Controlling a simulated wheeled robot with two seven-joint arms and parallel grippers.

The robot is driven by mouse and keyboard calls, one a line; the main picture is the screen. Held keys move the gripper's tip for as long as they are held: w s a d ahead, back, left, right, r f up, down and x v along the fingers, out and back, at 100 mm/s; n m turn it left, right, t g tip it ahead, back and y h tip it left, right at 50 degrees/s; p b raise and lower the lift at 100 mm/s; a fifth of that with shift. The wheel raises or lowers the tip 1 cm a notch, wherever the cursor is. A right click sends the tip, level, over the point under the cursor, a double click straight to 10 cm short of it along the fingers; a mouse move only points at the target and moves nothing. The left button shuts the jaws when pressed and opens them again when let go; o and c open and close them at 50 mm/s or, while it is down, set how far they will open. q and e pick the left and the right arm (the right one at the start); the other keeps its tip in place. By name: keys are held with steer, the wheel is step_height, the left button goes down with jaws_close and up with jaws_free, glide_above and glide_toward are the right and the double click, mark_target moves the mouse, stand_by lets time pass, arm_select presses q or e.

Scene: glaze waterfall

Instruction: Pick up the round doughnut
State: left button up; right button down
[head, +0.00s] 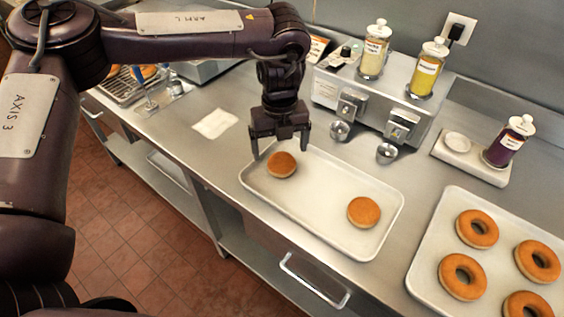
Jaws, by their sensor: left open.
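Two round doughnuts without holes lie on a pale tray (323,187) in the middle of the counter. One round doughnut (282,165) is near the tray's far left end. The other round doughnut (363,212) is near its right end. My left gripper (280,150) points down, open and empty, with its fingers to either side of and above the left doughnut. I cannot tell the exact height of the fingertips over it. My right gripper is not in view.
A second tray (425,275) at right holds several ring doughnuts (477,229). Behind the middle tray stands a metal machine (375,100) with yellow jars (427,70) on top and knobs in front. A dark purple jar (508,142) stands on a white base. A white cloth (214,123) lies left.

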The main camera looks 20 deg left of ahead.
mark_target(281, 160)
arm_select(q)
step_height(281, 160, down, 3)
steer(key=shift+d+r+p, duration=0.1)
steer(key=shift+r+p, duration=0.1)
steer(key=shift+p, duration=0.4)
step_height(281, 160, down, 3)
steer(key=shift+w+r, duration=0.15)
steer(key=shift+r, duration=0.05)
steer(key=c, duration=1.1)
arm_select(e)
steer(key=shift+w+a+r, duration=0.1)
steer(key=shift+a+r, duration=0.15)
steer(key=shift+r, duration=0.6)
